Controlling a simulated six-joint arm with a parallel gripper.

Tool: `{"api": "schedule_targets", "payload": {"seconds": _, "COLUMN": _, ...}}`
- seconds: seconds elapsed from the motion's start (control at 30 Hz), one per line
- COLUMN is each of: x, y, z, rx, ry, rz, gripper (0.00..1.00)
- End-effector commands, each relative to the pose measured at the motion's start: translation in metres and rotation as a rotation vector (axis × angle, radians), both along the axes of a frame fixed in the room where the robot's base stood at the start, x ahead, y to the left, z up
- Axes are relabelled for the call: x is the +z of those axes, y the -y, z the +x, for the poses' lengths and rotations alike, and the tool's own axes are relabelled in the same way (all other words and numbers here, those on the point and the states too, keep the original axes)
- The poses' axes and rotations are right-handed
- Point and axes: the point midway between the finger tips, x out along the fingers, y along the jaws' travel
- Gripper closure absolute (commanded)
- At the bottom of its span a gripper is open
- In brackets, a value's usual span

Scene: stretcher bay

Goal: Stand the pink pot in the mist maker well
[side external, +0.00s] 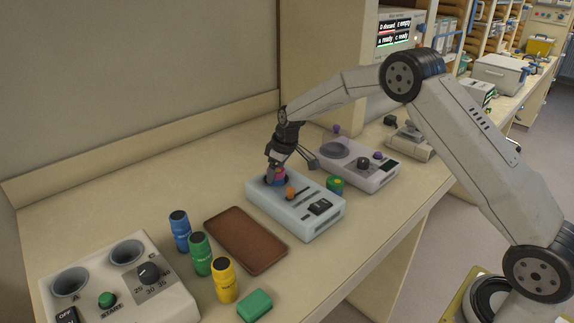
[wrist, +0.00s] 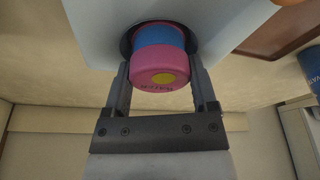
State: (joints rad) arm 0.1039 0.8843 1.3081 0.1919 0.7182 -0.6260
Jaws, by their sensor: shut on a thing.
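The pink pot (wrist: 158,68) has a blue band and a yellow dot on its end. My gripper (wrist: 160,76) has one finger on each side of it and is shut on it. The pale blue box (side external: 290,212), apparently the mist maker, has a round dark-rimmed well (wrist: 126,42). The pot is at this well, and its far end looks to be inside the rim. I cannot tell how deep it sits. In the side view, my gripper (side external: 278,163) points down at the box's back left, largely hiding the pot (side external: 280,174).
An orange knob (side external: 291,192) stands close beside the well. A brown tray (side external: 245,240), blue, green and yellow bottles (side external: 224,281), a green block (side external: 254,305) and a two-well machine (side external: 120,285) lie left.

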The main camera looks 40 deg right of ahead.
Motion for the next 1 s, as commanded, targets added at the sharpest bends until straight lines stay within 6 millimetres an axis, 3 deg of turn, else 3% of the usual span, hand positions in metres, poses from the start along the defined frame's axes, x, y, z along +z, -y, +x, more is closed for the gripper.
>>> {"api": "schedule_targets", "payload": {"seconds": 0.27, "x": -0.004, "y": 0.000, "z": 0.000, "rx": 0.000, "ry": 0.000, "rz": 0.000, "gripper": 0.85}}
{"api": "schedule_targets", "payload": {"seconds": 0.3, "x": -0.003, "y": 0.000, "z": 0.000, "rx": 0.000, "ry": 0.000, "rz": 0.000, "gripper": 0.13}}
{"api": "schedule_targets", "payload": {"seconds": 0.67, "x": -0.003, "y": 0.000, "z": 0.000, "rx": 0.000, "ry": 0.000, "rz": 0.000, "gripper": 0.11}}
{"api": "schedule_targets", "payload": {"seconds": 1.0, "x": 0.012, "y": 0.002, "z": -0.004, "rx": 0.000, "ry": 0.000, "rz": 0.000, "gripper": 0.11}}
